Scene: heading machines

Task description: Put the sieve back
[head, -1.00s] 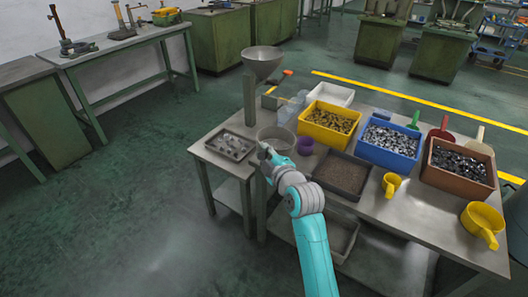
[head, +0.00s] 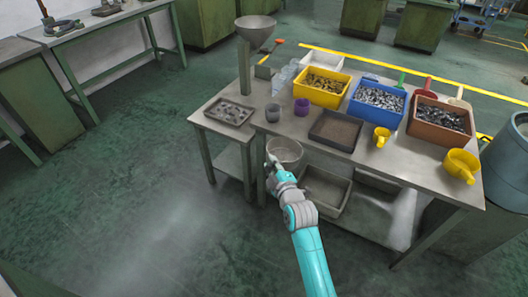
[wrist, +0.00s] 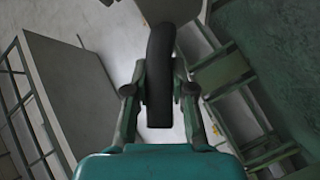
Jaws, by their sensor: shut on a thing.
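The sieve (head: 287,146) is a round, shallow grey pan in the head view, seen in front of the table's near edge. My gripper (head: 271,164) is at its near left side and is shut on it. In the wrist view my gripper (wrist: 160,100) has both fingers against a dark curved band (wrist: 160,60), which looks like the sieve's rim or handle. The sieve appears clear of the tabletop. Its underside is hidden.
A lower shelf holds a tray (head: 325,190). Floor at left is clear.

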